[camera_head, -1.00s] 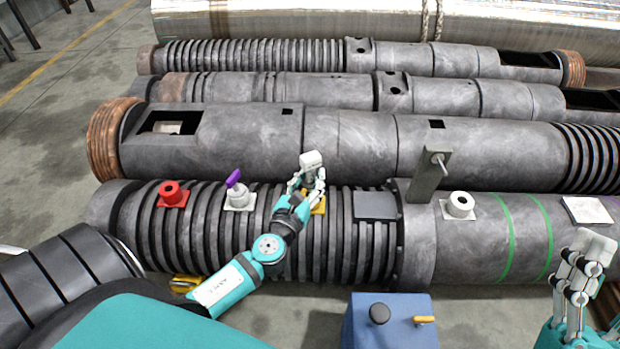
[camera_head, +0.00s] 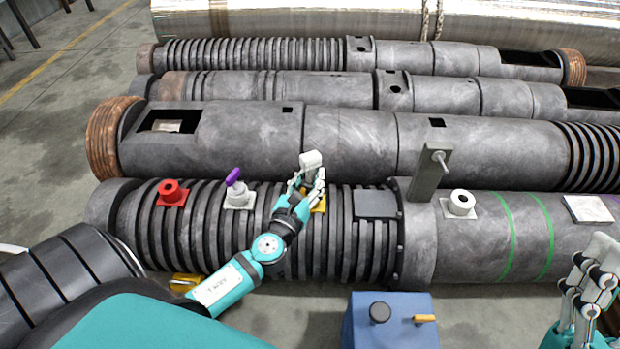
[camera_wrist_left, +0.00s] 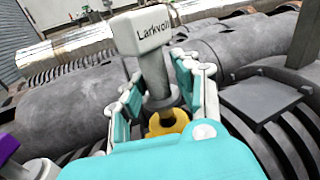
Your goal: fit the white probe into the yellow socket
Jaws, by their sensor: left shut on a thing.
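The white probe (camera_head: 311,159) has a block-shaped head with dark lettering, which also shows large in the left wrist view (camera_wrist_left: 143,31). Its grey shaft runs down to a wider grey collar. My left gripper (camera_head: 309,181) is shut on the probe, with fingers on both sides of the shaft. The yellow socket (camera_wrist_left: 168,123) is directly below the collar, on the ribbed barrel, and partly hidden by my gripper. The probe looks nearly upright; I cannot tell how deep its tip sits in the socket. My right gripper (camera_head: 590,280) is at the lower right, away from the probe.
On the near barrel (camera_head: 465,243) stand a red socket (camera_head: 172,192), a purple-handled fitting (camera_head: 236,191), a white socket (camera_head: 460,204) and a tall grey bracket (camera_head: 429,174). A blue box (camera_head: 390,325) stands in front. More barrels lie behind.

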